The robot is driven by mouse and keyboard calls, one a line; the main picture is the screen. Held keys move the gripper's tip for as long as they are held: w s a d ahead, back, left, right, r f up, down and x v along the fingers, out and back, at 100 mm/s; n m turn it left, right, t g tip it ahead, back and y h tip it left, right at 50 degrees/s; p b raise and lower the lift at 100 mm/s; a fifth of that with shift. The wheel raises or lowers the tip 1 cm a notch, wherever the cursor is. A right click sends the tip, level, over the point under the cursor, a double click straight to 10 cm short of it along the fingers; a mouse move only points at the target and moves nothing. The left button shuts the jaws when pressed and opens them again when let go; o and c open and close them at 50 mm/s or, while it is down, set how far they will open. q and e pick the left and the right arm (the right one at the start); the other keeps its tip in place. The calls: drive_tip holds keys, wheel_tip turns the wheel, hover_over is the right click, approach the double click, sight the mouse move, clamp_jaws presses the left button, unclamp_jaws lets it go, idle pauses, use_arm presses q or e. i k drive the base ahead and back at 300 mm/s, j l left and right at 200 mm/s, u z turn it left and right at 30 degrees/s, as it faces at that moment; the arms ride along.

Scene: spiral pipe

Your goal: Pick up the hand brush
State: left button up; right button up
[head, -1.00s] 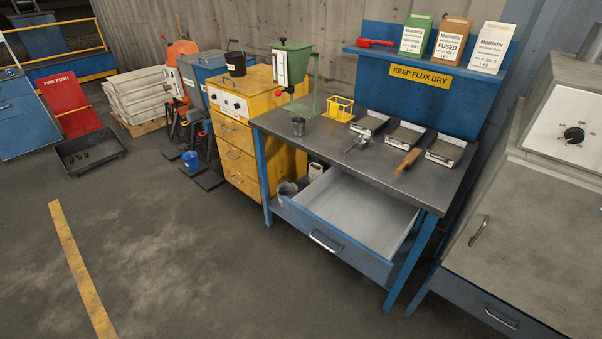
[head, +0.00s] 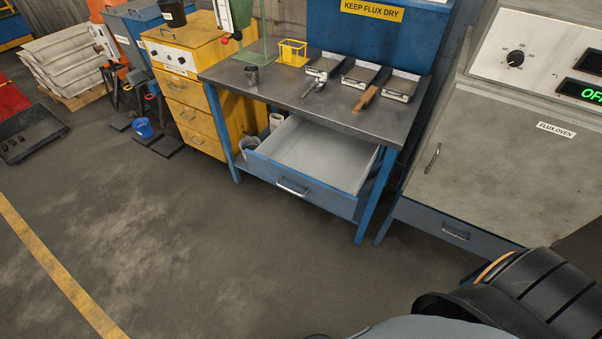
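A brown, wooden-looking piece that appears to be the hand brush (head: 366,99) lies on the dark top of the blue workbench (head: 290,111), in front of the shallow trays. Its bristles are too small to make out. Neither of my grippers shows in the head view. Black and grey parts of my own body fill the bottom right corner, with no fingers visible.
The bench's drawer (head: 287,184) is pulled open and looks empty. A metal scoop (head: 314,88), a small cup (head: 252,77) and a yellow basket (head: 292,52) share the bench top. The flux oven (head: 500,150) stands to the right. Open floor lies in front.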

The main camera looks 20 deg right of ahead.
sight(365, 100)
drive_tip(key=z, duration=0.4)
drive_tip(key=i+j+z, duration=0.15)
drive_tip(key=z, duration=0.25)
drive_tip(key=i+j+z, duration=0.2)
drive_tip(key=z, duration=0.25)
drive_tip(key=i+j+z, duration=0.1)
drive_tip(key=j+z, duration=0.15)
drive_tip(key=z, duration=0.15)
drive_tip(key=i+j+z, duration=0.1)
drive_tip(key=j+z, duration=0.2)
drive_tip(key=z, duration=0.15)
drive_tip(key=j+z, duration=0.4)
drive_tip(key=i+l, duration=0.05)
drive_tip(key=l, duration=0.05)
